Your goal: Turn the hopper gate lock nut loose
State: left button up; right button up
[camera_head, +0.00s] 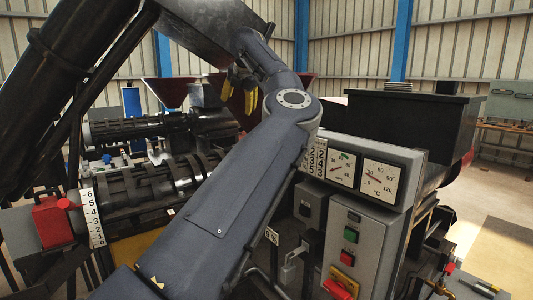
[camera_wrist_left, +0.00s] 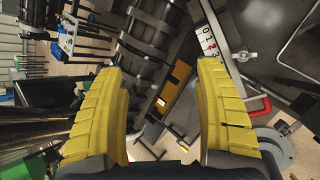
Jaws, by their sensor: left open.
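My left gripper (camera_head: 240,92) shows its yellow fingers beyond my raised arm in the head view, close to the dark red hoppers. In the left wrist view the left gripper (camera_wrist_left: 163,115) is open, with nothing held between its fingers. A small grey wing-shaped nut (camera_wrist_left: 245,56), which looks like the gate lock nut, sits beside a white number scale (camera_wrist_left: 207,40). I cannot make the nut out in the head view. My right gripper is not in view.
A red hopper (camera_head: 170,92) stands behind the ribbed press barrels (camera_head: 155,182). A control box (camera_head: 352,250) with buttons and a gauge panel (camera_head: 383,185) stand at the right. A red handle (camera_wrist_left: 253,107) is near the right finger in the wrist view. Open floor shows at far right.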

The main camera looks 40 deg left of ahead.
pick_arm(q)
jog(key=d+f+h, duration=0.5)
jog(key=d+h, duration=0.1)
jog(key=d, duration=0.3)
jog(key=shift+n, duration=0.4)
jog(key=x, duration=1.1)
jog(key=w+x, duration=0.1)
jog(key=x, duration=0.5)
jog(key=shift+a+r, duration=0.1)
jog(key=c, duration=1.5)
grip_shut()
